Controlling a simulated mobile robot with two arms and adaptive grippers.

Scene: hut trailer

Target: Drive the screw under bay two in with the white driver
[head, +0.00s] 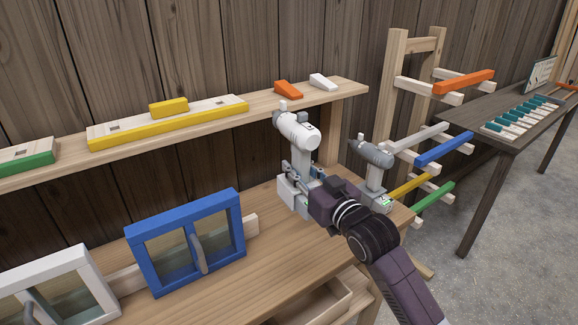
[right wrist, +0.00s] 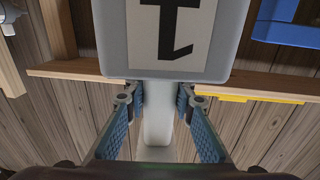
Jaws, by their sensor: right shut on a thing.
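The white driver (head: 298,130) stands upright on the workbench in the head view, its body at the top and a block-like base (head: 296,196) at the bottom. My right gripper (head: 304,174) is at its handle from the right. In the right wrist view the fingers (right wrist: 157,100) are on either side of the pale handle (right wrist: 157,125), with the labelled driver body (right wrist: 190,30) above. The gripper is shut on the handle. I cannot make out a screw or a bay number in either view. My left gripper is not in view.
A grey driver (head: 372,158) stands close to the right of my gripper. A blue-framed window (head: 185,240) and a white-framed one stand on the bench (head: 235,284). The shelf (head: 345,88) behind carries a yellow-edged board (head: 165,124) and small wedges. A rack with coloured bars is to the right.

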